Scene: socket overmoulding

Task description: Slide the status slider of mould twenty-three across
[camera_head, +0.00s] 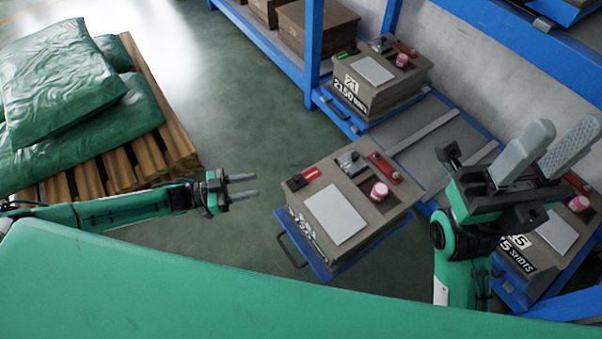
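A grey-brown mould (376,215) sits on a pulled-out blue tray in the middle. Its front label is only partly readable, so I cannot confirm the number twenty-three. A status slider (297,182) lies at its top left corner: a black block at the left end, with a red strip (311,173) showing to its right. My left gripper (254,187) is open and empty, left of the mould and apart from the slider, fingers pointing right. My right gripper (566,136) is open and empty, raised at the right, partly hiding another mould.
Mould 21 (385,99) stands behind on the blue rack (313,50), showing a green strip. Another mould (556,232) is at right. Green sacks (60,75) lie on a wooden pallet (150,156) at left. Floor is free between pallet and middle mould. My green body fills the foreground.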

